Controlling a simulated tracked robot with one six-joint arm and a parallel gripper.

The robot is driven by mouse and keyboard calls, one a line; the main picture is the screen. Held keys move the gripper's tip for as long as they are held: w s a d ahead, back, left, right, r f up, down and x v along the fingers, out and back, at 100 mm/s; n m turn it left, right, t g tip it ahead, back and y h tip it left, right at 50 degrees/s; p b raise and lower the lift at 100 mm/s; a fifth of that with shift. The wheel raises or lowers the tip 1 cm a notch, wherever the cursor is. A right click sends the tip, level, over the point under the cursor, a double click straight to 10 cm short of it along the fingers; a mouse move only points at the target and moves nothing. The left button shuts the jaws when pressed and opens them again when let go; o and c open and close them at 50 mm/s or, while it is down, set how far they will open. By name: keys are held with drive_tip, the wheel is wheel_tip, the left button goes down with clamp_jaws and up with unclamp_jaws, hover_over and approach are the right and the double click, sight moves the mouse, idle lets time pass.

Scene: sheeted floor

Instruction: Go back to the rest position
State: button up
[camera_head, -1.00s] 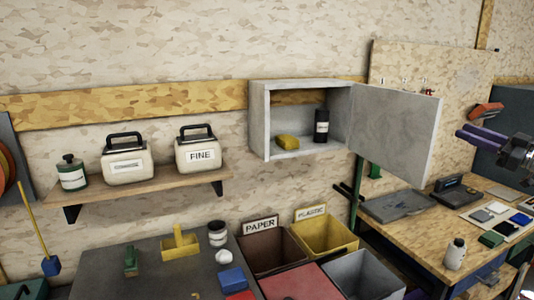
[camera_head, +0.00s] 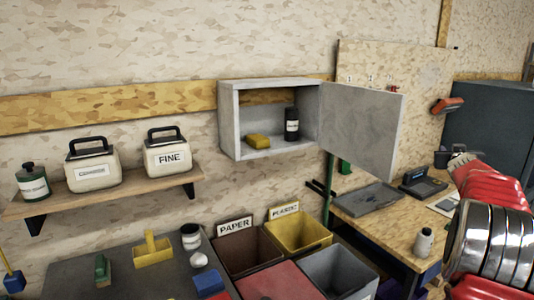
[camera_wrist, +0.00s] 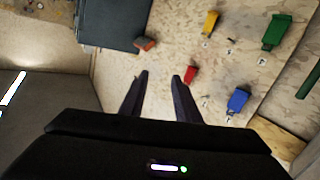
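My gripper (camera_wrist: 161,77) shows in the wrist view with its two dark fingers apart and nothing between them. In the wrist view it faces a pale wall and board, with a small red item (camera_wrist: 190,75) showing just beyond the right fingertip. In the head view my red arm reaches in from the right edge over the wooden workbench (camera_head: 382,228); the fingers are not clear there.
A grey wall cabinet (camera_head: 228,125) stands with its door (camera_head: 362,130) swung open, holding a yellow sponge (camera_head: 258,141) and a dark bottle (camera_head: 291,124). An orange block (camera_head: 447,105) is by the dark cabinet (camera_head: 495,125). Bins (camera_head: 300,232) stand below.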

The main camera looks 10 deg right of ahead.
drive_tip(key=s+a+f+g+y, duration=0.25)
drive_tip(key=s+a+f, duration=0.25)
drive_tip(key=a, duration=0.7)
drive_tip(key=s+a+f+n+g+y, duration=0.1)
drive_tip(key=s+a+f+g+y, duration=0.3)
drive_tip(key=a, duration=0.8)
drive_tip(key=s+a+f+g, duration=0.1)
drive_tip(key=s+a+f, duration=0.55)
drive_tip(key=a, duration=0.55)
drive_tip(key=s+a+n+y, duration=0.1)
drive_tip(key=s+a, duration=0.4)
drive_tip(key=a, duration=0.4)
drive_tip(key=s+a+f+n+y, duration=0.1)
drive_tip(key=s+a+n+y, duration=0.1)
drive_tip(key=s+a, duration=0.4)
drive_tip(key=s+a+f+n+y, duration=0.1)
drive_tip(key=s+a, duration=0.5)
drive_tip(key=a, duration=0.7)
drive_tip(key=shift+s+a+f+n+y, duration=0.2)
drive_tip(key=shift+a+n+y, duration=0.15)
drive_tip(key=shift+n, duration=0.35)
drive_tip(key=shift+d, duration=0.15)
